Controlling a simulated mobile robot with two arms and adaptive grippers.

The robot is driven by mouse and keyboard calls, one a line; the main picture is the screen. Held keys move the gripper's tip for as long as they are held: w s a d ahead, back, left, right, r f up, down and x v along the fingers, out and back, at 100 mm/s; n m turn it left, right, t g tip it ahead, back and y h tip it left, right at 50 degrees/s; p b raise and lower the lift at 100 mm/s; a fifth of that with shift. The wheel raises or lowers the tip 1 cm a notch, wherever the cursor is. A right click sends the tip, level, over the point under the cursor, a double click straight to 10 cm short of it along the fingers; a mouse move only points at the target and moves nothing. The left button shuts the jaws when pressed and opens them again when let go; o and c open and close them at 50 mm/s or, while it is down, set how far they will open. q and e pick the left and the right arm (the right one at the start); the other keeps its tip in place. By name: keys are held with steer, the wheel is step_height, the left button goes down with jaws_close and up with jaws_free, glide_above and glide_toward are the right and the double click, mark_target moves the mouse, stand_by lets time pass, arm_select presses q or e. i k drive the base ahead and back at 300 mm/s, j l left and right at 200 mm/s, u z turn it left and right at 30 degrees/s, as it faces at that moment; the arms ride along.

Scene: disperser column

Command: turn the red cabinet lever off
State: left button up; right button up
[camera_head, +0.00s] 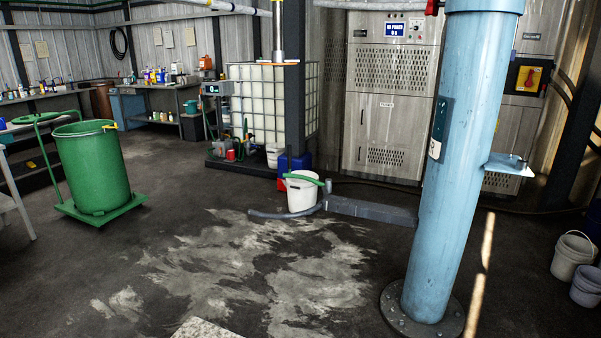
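A red lever (529,78) sits on a yellow plate inside a black frame on the grey cabinet (520,135), to the right of the blue column. The lever is small in the picture, and I cannot tell its exact setting. The blue column covers part of the cabinet front to the left of the lever. Neither of my grippers shows in the head view.
The thick blue column (455,170) stands on a round floor base, with a small shelf (508,165) on its right side. Two buckets (573,256) stand at the right edge. A white bucket (302,192) and green drum (93,165) stand farther left.

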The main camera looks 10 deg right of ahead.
mark_target(528, 84)
steer(key=i+l+u, duration=0.15)
steer(key=l+u, duration=0.2)
steer(key=l, duration=0.15)
steer(key=i+l+u, duration=0.1)
steer(key=l+u, duration=0.65)
steer(key=l, duration=0.3)
steer(key=l+z, duration=0.25)
steer(key=l, duration=2.85)
steer(key=l+u, duration=0.2)
steer(key=l, duration=0.6)
steer(key=i+l+u, duration=0.1)
steer(key=l+u, duration=0.15)
steer(key=l, duration=0.55)
steer(key=k+l+u, duration=0.2)
steer(key=l, duration=0.55)
steer(key=l+u, duration=0.2)
steer(key=l, duration=0.65)
steer(key=i+l+u, duration=0.15)
steer(key=l+u, duration=0.2)
steer(key=l, duration=1.2)
steer(key=l+u, duration=0.4)
steer(key=l, duration=1.1)
steer(key=l+z, duration=0.3)
steer(key=l, duration=0.2)
steer(key=i+l+z, duration=0.1)
steer(key=l+z, duration=0.2)
steer(key=l, duration=0.25)
steer(key=i+l+z, duration=0.1)
steer(key=l+z, duration=0.25)
steer(key=l, duration=0.15)
